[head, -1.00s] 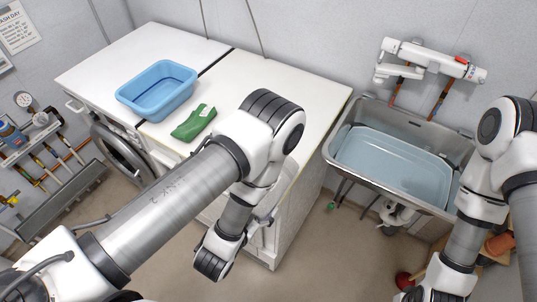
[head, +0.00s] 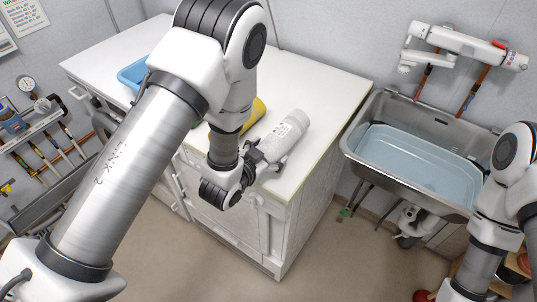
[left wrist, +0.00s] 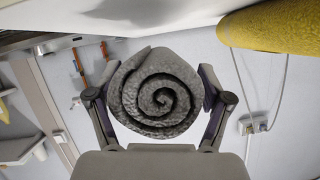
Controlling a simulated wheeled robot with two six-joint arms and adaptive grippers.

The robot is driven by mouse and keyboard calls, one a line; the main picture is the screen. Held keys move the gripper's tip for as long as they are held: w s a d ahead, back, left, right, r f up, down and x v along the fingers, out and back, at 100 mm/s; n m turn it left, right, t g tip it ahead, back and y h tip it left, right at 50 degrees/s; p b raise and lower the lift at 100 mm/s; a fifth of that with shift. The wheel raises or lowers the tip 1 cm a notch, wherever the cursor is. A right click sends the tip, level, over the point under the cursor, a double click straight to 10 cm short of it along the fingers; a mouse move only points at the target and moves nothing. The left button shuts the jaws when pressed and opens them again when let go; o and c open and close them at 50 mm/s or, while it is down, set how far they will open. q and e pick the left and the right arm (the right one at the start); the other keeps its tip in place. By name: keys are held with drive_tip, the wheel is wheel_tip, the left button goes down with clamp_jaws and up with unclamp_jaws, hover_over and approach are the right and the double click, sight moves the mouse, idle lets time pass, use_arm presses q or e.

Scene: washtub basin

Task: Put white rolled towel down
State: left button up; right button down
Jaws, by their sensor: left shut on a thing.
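A white rolled towel (head: 287,133) lies along the line of my left gripper (head: 261,160), over the front right part of the white counter. In the left wrist view its spiral end (left wrist: 158,95) looks grey and sits between the two fingers (left wrist: 157,100), which are shut on it. The towel is level. Whether it touches the counter top I cannot tell. My right arm shows at the right edge of the head view, but its gripper is out of the frame.
The white counter (head: 325,95) has free room right of and behind the towel. A yellow roll (head: 257,112) lies close to its left. A blue basin (head: 133,75) is partly hidden behind my left arm. A metal sink (head: 398,105) with a light blue tub (head: 415,160) stands at the right.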

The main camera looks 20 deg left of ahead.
use_arm(q)
drive_tip(key=shift+w+a+r+p, duration=0.1)
drive_tip(key=shift+w+a+p, duration=0.1)
drive_tip(key=shift+w, duration=0.4)
drive_tip(key=shift+w+a+p, duration=0.1)
drive_tip(key=shift+w+a, duration=0.05)
drive_tip(key=shift+w, duration=0.4)
wheel_tip(320, 180, down, 3)
drive_tip(key=shift+d+r+p, duration=0.1)
drive_tip(key=shift+p, duration=0.55)
drive_tip(key=shift+w+f, duration=0.1)
drive_tip(key=shift+f, duration=0.35)
drive_tip(key=o, duration=1.2)
drive_tip(key=shift+f, duration=0.1)
